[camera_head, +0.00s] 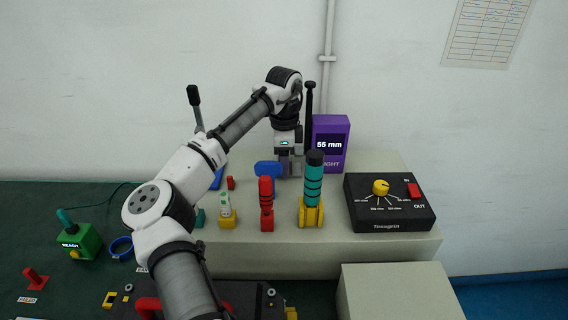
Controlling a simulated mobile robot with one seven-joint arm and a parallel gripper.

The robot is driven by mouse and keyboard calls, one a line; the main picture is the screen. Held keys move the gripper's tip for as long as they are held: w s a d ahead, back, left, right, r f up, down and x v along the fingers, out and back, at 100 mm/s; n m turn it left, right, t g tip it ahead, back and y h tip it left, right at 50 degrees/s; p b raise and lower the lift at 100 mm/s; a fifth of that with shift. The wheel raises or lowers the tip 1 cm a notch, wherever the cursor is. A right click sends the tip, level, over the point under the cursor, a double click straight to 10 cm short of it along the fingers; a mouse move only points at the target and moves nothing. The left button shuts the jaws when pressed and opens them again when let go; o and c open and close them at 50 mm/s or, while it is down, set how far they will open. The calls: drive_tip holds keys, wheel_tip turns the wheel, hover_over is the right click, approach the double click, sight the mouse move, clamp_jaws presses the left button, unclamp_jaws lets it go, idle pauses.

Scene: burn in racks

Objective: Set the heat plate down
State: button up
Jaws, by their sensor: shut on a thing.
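My gripper (290,164) is over the back of the pale bench top (370,162), left of the purple box. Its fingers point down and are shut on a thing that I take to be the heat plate. A flat blue piece (267,168) shows right at the left side of the fingers. I cannot tell whether this blue piece is the heat plate or stands behind it. The small size and the fingers hide the held part's outline, and I cannot tell whether it touches the bench.
Close in front stand a red handled tool (266,205), a teal-and-black cylinder in a yellow base (314,182) and a pale green piece (225,205). A purple box (332,145) reads 55 mm. A black dial box (388,203) stands right. A green READY box (78,242) is left.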

drive_tip(key=o, duration=1.2)
drive_tip(key=shift+r+b, duration=0.7)
drive_tip(key=shift+r, duration=3.15)
